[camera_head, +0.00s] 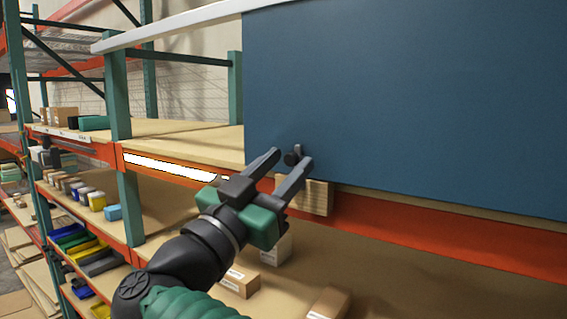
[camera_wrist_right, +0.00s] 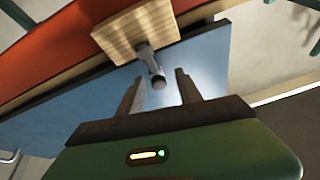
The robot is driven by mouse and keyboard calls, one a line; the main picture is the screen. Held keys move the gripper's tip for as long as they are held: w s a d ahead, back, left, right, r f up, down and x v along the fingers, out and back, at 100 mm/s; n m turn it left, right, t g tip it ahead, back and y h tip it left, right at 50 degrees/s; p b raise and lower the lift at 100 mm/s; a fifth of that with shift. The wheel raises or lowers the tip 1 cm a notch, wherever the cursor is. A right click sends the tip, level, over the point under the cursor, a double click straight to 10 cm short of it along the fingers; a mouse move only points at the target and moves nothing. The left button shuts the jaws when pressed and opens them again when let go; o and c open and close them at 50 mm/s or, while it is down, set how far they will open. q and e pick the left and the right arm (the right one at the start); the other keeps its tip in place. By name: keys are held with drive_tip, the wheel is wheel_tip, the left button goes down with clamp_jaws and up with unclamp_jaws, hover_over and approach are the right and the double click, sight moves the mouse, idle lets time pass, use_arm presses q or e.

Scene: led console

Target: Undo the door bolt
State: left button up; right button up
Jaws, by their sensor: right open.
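The blue door panel (camera_head: 410,95) fills the upper right of the head view. The small dark bolt (camera_head: 292,158) sits at the panel's lower left, by a wooden block (camera_head: 317,198). In the right wrist view, gaps show between the knob and the fingers (camera_wrist_right: 159,75). My left gripper is not in view.
An orange shelf beam (camera_head: 440,238) runs below the panel. Cartons (camera_head: 240,281) lie on the shelf under my right arm. Several small boxes and coloured bins (camera_head: 80,250) fill the shelves at left. A green rack post (camera_head: 118,95) stands left of the panel.

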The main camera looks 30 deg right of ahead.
clamp_jaws()
drive_tip(key=shift+r, duration=0.1)
idle(1.2)
